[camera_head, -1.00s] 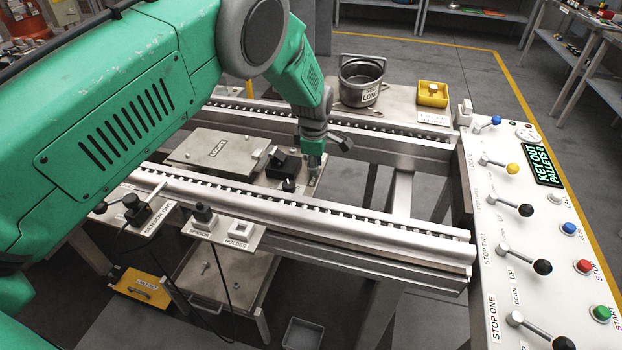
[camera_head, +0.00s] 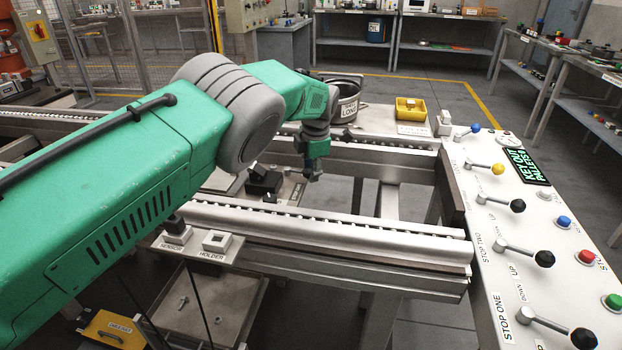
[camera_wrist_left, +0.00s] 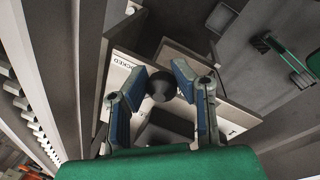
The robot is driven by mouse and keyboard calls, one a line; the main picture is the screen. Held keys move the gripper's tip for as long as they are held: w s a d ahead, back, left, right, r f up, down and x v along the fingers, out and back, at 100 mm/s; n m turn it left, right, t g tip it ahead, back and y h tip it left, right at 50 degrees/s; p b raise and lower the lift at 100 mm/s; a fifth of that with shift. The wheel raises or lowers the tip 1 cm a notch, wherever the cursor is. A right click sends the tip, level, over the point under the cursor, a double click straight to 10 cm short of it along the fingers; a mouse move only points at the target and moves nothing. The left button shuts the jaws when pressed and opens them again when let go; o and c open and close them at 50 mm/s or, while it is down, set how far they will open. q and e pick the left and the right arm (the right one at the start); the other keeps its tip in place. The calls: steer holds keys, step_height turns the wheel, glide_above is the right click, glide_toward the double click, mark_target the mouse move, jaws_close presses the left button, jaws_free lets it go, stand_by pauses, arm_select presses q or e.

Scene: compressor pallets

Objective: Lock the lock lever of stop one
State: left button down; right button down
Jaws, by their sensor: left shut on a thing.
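My left gripper (camera_head: 313,172) reaches down over the gap between the conveyor rails. In the left wrist view its two blue-padded fingers (camera_wrist_left: 162,80) stand either side of a dark round knob (camera_wrist_left: 162,88) and are shut on it. A pale plate (camera_wrist_left: 118,80) beside the knob carries a label, partly covered, ending in "CKED". The shaft under the knob is hidden, and I cannot make out the lever in the head view. My right gripper is not in view.
A black block (camera_head: 264,182) sits left of my gripper between the front rail (camera_head: 330,224) and back rail (camera_head: 395,160). The control panel (camera_head: 490,240) with several knobbed levers stands at right. A pot (camera_head: 346,104) and yellow bin (camera_head: 410,109) are behind.

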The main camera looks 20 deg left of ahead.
arm_select(q)
steer(key=shift+w+a+r, duration=0.3)
steer(key=shift+r, duration=0.2)
steer(key=c, duration=1.3)
jaws_free()
steer(key=shift+o, duration=0.2)
steer(key=shift+s+f, duration=0.15)
steer(key=shift+s, duration=0.05)
steer(key=shift+f, duration=0.1)
step_height(320, 180, up, 12)
steer(key=s+d, duration=0.1)
steer(key=shift+s+d, duration=0.25)
steer(key=shift+s, duration=0.05)
steer(key=shift+f, duration=0.1)
